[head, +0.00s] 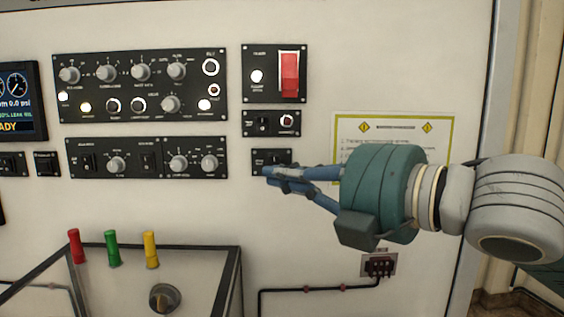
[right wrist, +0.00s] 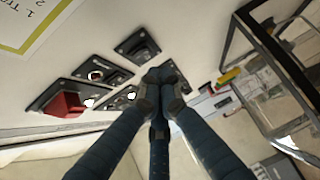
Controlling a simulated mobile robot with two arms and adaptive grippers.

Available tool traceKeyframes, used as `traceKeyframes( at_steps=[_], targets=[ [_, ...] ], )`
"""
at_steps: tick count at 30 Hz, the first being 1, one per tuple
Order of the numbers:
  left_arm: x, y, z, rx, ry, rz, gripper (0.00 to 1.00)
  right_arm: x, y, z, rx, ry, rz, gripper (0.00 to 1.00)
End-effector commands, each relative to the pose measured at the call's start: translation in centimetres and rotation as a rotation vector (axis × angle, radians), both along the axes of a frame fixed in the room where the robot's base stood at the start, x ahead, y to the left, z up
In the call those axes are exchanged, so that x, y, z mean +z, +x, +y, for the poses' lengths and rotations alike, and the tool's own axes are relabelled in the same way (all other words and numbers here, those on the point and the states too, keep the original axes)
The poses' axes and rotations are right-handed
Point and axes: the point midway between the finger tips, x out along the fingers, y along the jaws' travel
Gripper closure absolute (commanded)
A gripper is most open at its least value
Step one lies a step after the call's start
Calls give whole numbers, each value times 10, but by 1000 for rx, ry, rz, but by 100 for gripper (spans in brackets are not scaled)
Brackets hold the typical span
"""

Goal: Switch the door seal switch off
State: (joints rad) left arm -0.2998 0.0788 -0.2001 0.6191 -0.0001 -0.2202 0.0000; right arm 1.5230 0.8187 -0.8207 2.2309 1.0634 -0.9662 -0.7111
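No label reading "door seal" is legible, so I cannot tell for sure which switch it is. The small black switch panel (head: 271,157) at my right gripper is partly covered by the fingers in the head view. It also appears in the right wrist view (right wrist: 138,46), just beyond and left of the fingertips. My right gripper (head: 267,175) has its blue fingers drawn together and empty, pointing left along the wall. In the right wrist view the fingertips (right wrist: 162,74) meet close to the panels; contact cannot be told. My left gripper is not in view.
Above are another small switch panel (head: 271,123) and a panel with a big red switch (head: 290,74). Wide knob panels (head: 140,85) lie to the left. A framed box (head: 200,275) with red, green and yellow handles stands at lower left. A yellow-bordered notice (head: 345,122) is behind my wrist.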

Motion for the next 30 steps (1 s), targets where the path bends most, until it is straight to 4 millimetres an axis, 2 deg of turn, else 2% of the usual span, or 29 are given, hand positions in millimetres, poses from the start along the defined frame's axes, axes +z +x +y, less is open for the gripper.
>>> traceKeyframes(
  at_steps=[1,6,16,19,22,24,30],
  targets=[
    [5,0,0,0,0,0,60,1,6,0,1,1,4,100],
    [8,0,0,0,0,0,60,-2,17,0,1,0,1,100],
    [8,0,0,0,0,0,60,-3,18,0,2,0,-1,100],
    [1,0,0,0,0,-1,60,-8,21,0,3,1,-28,100],
    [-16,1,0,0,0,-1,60,-18,28,1,3,0,-116,100],
    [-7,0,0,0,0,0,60,-7,27,0,3,1,-122,100],
    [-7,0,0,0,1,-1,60,-6,27,0,1,1,-122,100]
  ],
)
